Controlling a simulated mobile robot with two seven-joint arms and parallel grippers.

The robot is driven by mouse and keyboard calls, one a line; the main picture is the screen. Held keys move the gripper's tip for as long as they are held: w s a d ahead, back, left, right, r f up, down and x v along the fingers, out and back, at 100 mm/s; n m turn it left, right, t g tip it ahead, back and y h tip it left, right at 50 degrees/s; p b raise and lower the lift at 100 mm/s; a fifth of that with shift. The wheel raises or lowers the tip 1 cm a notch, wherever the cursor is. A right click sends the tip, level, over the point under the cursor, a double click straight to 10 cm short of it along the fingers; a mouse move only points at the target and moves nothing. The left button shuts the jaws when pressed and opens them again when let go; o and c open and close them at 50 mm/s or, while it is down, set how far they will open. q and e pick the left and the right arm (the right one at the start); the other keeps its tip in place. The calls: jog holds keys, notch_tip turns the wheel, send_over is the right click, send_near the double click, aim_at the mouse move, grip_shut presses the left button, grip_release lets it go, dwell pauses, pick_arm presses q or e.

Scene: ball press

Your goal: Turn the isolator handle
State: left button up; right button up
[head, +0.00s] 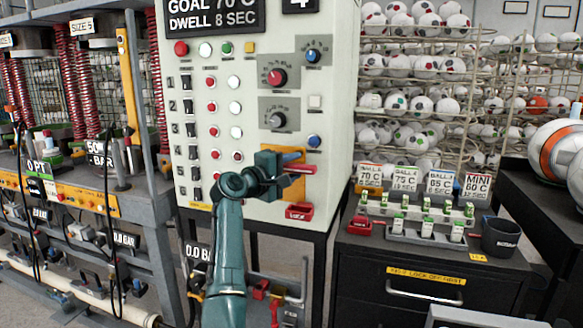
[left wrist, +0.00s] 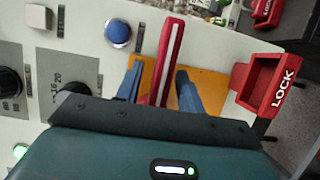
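The isolator handle is a red lever with a pale edge (left wrist: 168,60), set over an orange plate (left wrist: 208,82) on the light panel. In the head view the orange plate (head: 290,186) shows low on the panel's right, with the handle mostly hidden by the gripper. My left gripper (head: 296,163) is at the handle. In the left wrist view its two blue fingers (left wrist: 159,90) stand on either side of the handle, with narrow gaps, so it looks open around the lever. Finger contact cannot be told. My right gripper is in neither view.
A red LOCK holder (left wrist: 268,85) juts out beside the plate; it also shows in the head view (head: 299,212). A blue button (left wrist: 118,34) and dark knobs sit close by on the panel. A dark cabinet (head: 425,255) with small labelled racks stands to the right.

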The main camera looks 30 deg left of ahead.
pick_arm(q)
jog(key=shift+c, duration=0.2)
grip_shut()
dwell(0.4)
